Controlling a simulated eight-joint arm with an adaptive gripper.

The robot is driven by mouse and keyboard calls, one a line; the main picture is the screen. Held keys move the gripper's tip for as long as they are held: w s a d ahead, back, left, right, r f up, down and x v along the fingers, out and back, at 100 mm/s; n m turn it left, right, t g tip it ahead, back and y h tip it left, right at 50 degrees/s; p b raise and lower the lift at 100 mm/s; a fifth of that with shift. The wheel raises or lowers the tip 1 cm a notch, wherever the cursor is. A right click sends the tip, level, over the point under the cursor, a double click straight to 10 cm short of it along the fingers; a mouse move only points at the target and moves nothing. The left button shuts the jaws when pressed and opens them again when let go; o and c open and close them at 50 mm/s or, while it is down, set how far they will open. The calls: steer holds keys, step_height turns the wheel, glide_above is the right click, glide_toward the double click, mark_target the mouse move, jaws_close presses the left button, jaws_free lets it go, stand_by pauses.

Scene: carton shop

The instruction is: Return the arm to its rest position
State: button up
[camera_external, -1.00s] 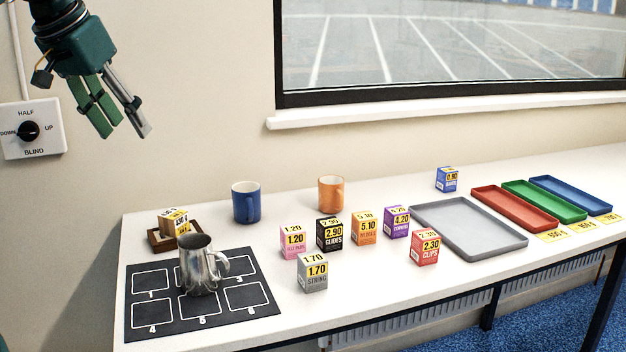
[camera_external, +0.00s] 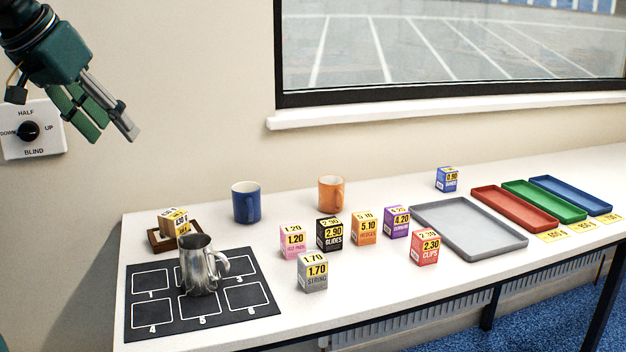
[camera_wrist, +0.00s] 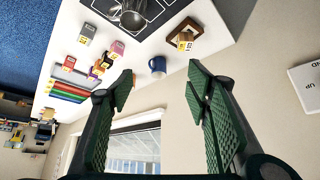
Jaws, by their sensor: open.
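My gripper (camera_external: 112,135) is up in the air at the upper left of the external view, in front of the wall and well above the table. It is open and empty. In the wrist view my gripper (camera_wrist: 160,85) shows its two green padded fingers spread apart, with nothing between them. A metal mug (camera_external: 197,268) stands on the black numbered mat (camera_external: 150,312), far below my gripper. My arm's upper part is cut off by the picture's edge.
The white table (camera_external: 380,295) holds a blue mug (camera_external: 246,203), an orange mug (camera_external: 331,195), several small priced cartons, a grey tray (camera_external: 440,235) and red, green and blue trays. A blind switch (camera_external: 30,130) is on the wall beside my gripper. The air around the gripper is free.

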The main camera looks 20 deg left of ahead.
steer(key=shift+f+b, duration=2.6)
